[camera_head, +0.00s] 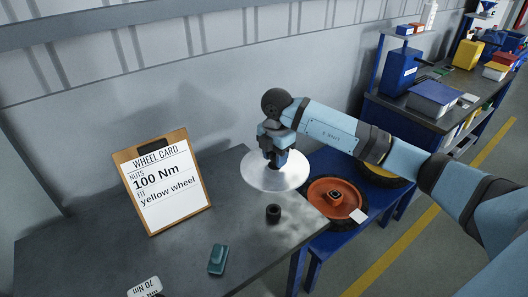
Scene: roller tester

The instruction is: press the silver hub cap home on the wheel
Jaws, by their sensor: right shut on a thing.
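The silver hub cap (262,180) is a pale round disc. My right gripper (275,163) is shut on it at its middle and holds it near the right end of the grey bench. Whether the cap touches the bench is unclear. An orange wheel (322,191) with a dark tyre lies flat on a blue stand, right of the cap. A yellow wheel (378,180) lies behind it, partly hidden by my right arm. The wheel card (167,185) on a clipboard reads "Nuts 100 Nm, fit yellow wheel". My left gripper is not in view.
A dark cylinder (273,214), a teal object (217,260) and a white "70 Nm" tag (145,288) lie on the grey bench (110,255). A blue workbench with bins (433,98) stands at the back right.

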